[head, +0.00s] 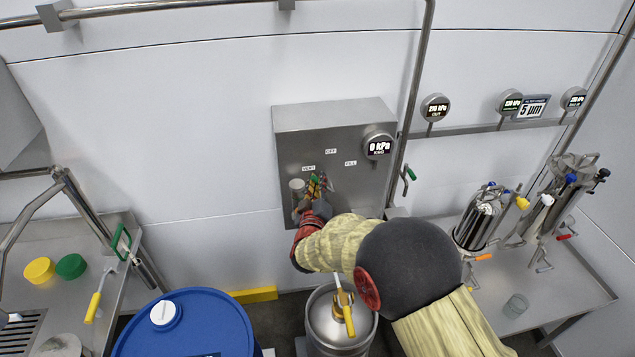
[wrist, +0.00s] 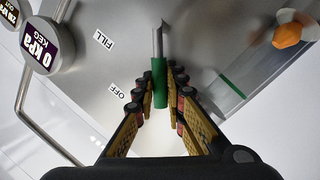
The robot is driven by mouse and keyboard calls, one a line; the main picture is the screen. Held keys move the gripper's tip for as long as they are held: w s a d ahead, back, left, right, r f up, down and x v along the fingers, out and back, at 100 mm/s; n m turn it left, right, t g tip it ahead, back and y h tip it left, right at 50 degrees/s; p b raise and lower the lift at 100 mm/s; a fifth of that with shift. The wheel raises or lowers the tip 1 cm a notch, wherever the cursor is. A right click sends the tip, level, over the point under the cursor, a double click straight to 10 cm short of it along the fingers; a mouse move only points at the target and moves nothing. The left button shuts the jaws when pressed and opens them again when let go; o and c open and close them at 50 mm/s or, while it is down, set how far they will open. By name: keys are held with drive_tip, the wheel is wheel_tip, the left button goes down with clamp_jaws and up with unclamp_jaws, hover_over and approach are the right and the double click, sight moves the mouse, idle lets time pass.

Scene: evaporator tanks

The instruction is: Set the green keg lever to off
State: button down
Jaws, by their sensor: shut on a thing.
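The green keg lever (wrist: 159,82) has a green grip on a bare metal stem and sits between the fingers of my gripper (wrist: 157,108) in the wrist view. My gripper is shut on it. In the head view my gripper (head: 318,188) is at the front of the grey steel box (head: 290,135), and a bit of the lever's green (head: 314,179) shows just below the VENT label (head: 308,168). The OFF label (wrist: 117,90) and FILL label (wrist: 103,40) lie left of the lever in the wrist view. The lever's pivot is hard to make out.
A round gauge (head: 378,145) on the box reads 0 kPa KEG. A steel keg (head: 340,330) with a yellow-handled fitting stands below my arm. A blue drum (head: 190,330) is at the lower left. A vertical pipe (head: 408,90) runs right of the box.

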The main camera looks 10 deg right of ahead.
drive_tip(key=d+m, duration=0.1)
drive_tip(key=d+r+m, duration=0.1)
drive_tip(key=m, duration=0.1)
drive_tip(key=shift+r+g+y+p, duration=0.15)
drive_tip(key=shift+g+y+p, duration=0.15)
drive_tip(key=shift+g+p, duration=0.1)
drive_tip(key=shift+s+d+r+m+g+y+b, duration=0.1)
drive_tip(key=shift+d+m+g+y+b, duration=0.2)
drive_tip(key=shift+d+m, duration=0.55)
drive_tip(key=shift+s+d+r+m+g+y+b, duration=0.1)
drive_tip(key=shift+d+m+y+b, duration=0.3)
drive_tip(key=shift+m, duration=0.85)
drive_tip(key=c, duration=2.1)
unclamp_jaws()
drive_tip(key=v, duration=1.2)
